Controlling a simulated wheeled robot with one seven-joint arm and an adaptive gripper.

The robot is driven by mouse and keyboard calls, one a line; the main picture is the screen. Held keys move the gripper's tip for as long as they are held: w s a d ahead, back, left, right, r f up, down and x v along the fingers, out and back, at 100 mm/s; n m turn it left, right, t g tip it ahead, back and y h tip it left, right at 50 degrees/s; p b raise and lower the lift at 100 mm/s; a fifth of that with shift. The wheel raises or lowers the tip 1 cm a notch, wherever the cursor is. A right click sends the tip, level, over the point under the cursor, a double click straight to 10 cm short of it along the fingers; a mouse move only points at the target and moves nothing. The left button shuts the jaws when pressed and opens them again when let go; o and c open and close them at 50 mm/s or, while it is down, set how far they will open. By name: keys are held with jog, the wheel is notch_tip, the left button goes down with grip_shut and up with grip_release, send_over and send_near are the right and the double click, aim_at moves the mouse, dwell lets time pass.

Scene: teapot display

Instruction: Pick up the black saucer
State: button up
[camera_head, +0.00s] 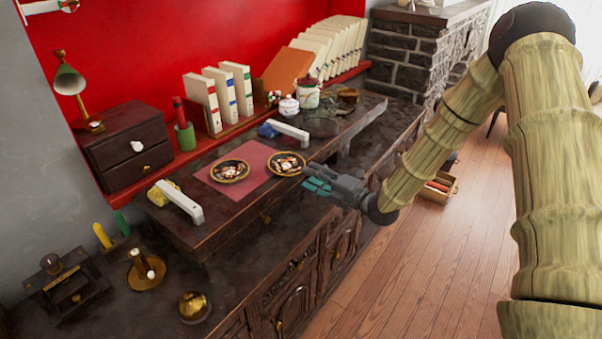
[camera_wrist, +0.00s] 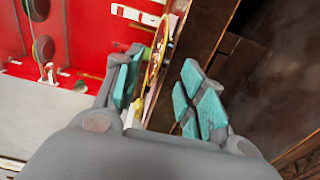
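Two dark saucers with gold rims and a pale-and-brown pattern lie on a pink mat (camera_head: 259,190) in the head view: a left saucer (camera_head: 229,171) and a right saucer (camera_head: 286,163). My gripper (camera_head: 309,179) is just right of the right saucer's near edge, its teal fingers pointing left toward it. In the wrist view my gripper (camera_wrist: 163,60) is open, its teal pads apart. A gold-rimmed saucer edge (camera_wrist: 154,62) shows nearly edge-on in the gap between the pads. I cannot tell whether a pad touches it.
The mat lies on a raised dark wooden shelf (camera_head: 215,230). White handle-like bars (camera_head: 180,202) stand at its left and behind the saucers (camera_head: 288,131). A white lidded pot (camera_head: 289,107) and a red-and-white jar (camera_head: 308,94) stand farther back. A small drawer chest (camera_head: 125,148) is at left.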

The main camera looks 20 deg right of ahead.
aim_at(287, 166)
jog(key=shift+b+x, duration=0.3)
jog(key=shift+x, duration=1.6)
jog(key=shift+c, duration=0.6)
grip_shut()
jog(key=shift+r, duration=0.1)
notch_tip(287, 166, up, 2)
jog(key=shift+r, duration=0.15)
jog(key=shift+s+d+p, duration=0.1)
jog(key=shift+p, duration=0.2)
